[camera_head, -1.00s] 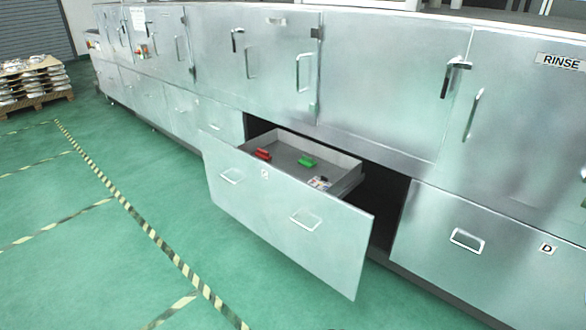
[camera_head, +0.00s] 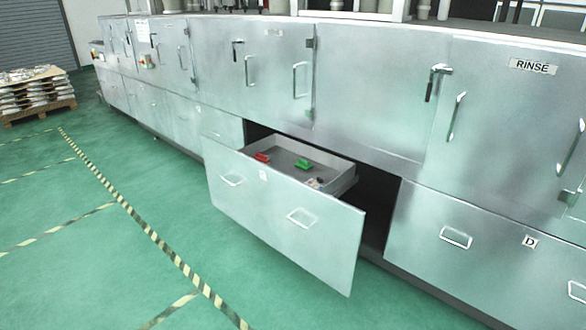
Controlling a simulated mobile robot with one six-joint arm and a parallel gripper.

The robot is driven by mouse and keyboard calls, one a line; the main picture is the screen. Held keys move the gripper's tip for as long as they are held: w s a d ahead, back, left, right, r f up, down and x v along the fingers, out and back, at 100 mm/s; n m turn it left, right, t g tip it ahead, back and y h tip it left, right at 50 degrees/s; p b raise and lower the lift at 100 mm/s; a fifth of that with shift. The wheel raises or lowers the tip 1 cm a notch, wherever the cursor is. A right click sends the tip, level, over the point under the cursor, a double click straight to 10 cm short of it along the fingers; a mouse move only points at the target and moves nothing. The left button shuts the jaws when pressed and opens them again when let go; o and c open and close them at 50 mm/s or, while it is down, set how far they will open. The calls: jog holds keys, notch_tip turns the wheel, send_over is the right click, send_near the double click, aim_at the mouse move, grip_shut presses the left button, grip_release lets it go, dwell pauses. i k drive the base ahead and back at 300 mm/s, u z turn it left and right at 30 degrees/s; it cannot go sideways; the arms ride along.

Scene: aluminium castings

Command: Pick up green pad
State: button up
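The green pad (camera_head: 304,165) lies in an open drawer (camera_head: 285,224), towards the right part of the drawer's grey floor. It looks like a small green block with a raised part on top. A red pad-like item (camera_head: 262,157) lies to its left in the same drawer, apart from it. A small item (camera_head: 314,183) with pale and dark parts lies near the drawer's right front corner, partly hidden by the front panel. My gripper is not in view.
Closed metal cabinets line the wall, one marked RINSE (camera_head: 533,66). A closed drawer marked D (camera_head: 456,237) is at right. The green floor in front is clear, with a striped line (camera_head: 150,231). A loaded pallet (camera_head: 38,112) stands far left.

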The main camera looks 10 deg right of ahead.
aim_at(303, 164)
jog(key=z, duration=0.15)
jog(key=i, duration=0.95)
jog(key=u, duration=0.5)
jog(key=i, duration=0.8)
jog(key=u, duration=0.2)
